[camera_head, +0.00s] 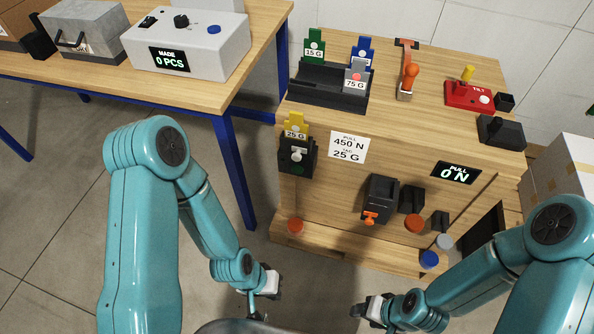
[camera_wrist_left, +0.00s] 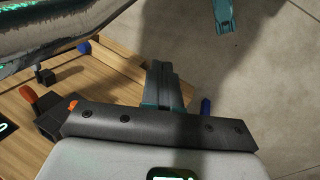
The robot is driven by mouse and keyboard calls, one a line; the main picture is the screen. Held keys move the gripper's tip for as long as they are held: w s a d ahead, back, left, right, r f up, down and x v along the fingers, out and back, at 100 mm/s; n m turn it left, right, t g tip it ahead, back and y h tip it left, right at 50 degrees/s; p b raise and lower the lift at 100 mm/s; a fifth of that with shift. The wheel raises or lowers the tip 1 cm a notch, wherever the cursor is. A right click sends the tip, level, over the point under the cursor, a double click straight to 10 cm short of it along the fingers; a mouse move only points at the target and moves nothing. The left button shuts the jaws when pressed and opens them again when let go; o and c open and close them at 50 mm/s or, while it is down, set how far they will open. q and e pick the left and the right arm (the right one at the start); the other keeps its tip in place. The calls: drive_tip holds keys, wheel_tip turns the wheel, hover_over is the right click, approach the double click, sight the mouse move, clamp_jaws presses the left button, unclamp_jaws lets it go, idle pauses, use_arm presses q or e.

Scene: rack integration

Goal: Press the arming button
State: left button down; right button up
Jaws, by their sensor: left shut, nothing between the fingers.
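No button is labelled as the arming button, so I cannot tell which one it is. A blue button (camera_head: 214,29) sits on top of the white counter box (camera_head: 203,50) on the left table. A white round button (camera_head: 484,99) sits on the red TILT box (camera_head: 466,95) at the bench's back right. My left gripper (camera_head: 254,307) is low in front of the bench, shut and empty, apart from both boxes. Its closed fingers (camera_wrist_left: 165,80) show in the left wrist view. My right gripper (camera_head: 360,310) is low before the bench; its finger gap is unclear.
The wooden bench (camera_head: 425,110) carries weight tags, an orange-handled clamp (camera_head: 409,80) and a dark block (camera_head: 501,132). Its front has a black box with an orange knob (camera_head: 371,217) and a PULL 0 N display (camera_head: 455,173). A cardboard box (camera_head: 565,175) stands right. Floor between tables is clear.

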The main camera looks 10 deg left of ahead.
idle(0.3)
use_arm(q)
drive_tip(key=w+a+m+t+h+b, duration=0.1)
drive_tip(key=w+m+t+b, duration=0.3)
drive_tip(key=w+m+b, duration=0.9)
drive_tip(key=w+a+m+t+h+b, duration=0.1)
drive_tip(key=w+a+m+t+b, duration=0.2)
drive_tip(key=w+m+b, duration=1)
drive_tip(key=shift+a+t+h+b, duration=0.3)
drive_tip(key=shift+t+h+b, duration=0.1)
drive_tip(key=shift+t, duration=0.6)
drive_tip(key=shift+r, duration=0.1)
